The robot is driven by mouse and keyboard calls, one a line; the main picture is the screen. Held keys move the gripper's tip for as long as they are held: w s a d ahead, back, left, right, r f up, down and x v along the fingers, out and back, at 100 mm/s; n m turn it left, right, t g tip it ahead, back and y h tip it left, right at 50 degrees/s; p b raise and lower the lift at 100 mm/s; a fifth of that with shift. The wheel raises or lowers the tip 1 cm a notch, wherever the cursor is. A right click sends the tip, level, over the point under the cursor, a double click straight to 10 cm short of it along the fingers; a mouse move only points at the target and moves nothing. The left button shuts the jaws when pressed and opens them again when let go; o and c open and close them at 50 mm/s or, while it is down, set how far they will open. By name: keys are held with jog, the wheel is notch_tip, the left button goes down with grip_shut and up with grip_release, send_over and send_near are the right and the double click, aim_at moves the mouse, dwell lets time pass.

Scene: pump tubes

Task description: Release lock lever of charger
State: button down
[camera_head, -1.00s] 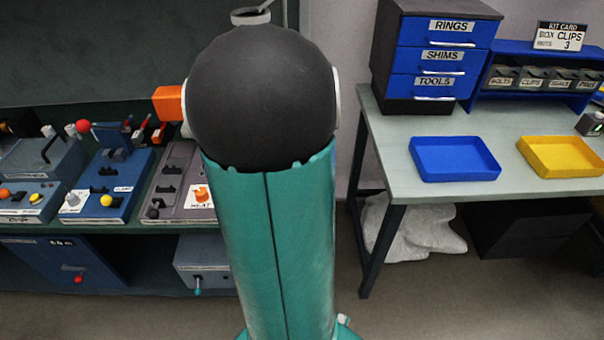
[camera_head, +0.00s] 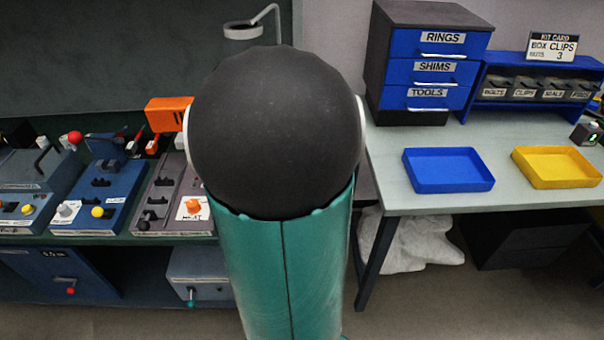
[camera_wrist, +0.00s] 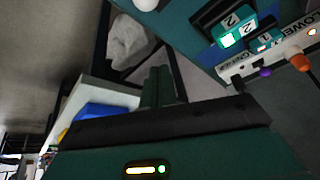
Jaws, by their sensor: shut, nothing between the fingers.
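My arm hides the gripper in the head view.
The left bench (camera_head: 120,238) holds several devices with knobs and levers. An orange block (camera_head: 168,114) shows beside my arm. At right, a table (camera_head: 430,200) carries a blue tray (camera_head: 448,185), a yellow tray (camera_head: 556,181) and a drawer cabinet (camera_head: 425,60). A white sack (camera_head: 420,242) lies below.

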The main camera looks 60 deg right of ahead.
jog(key=s+a+r, duration=0.1)
jog(key=a+r, duration=0.2)
jog(key=a, duration=0.3)
jog(key=shift+s+a+r, duration=0.25)
jog(key=shift+r, duration=0.1)
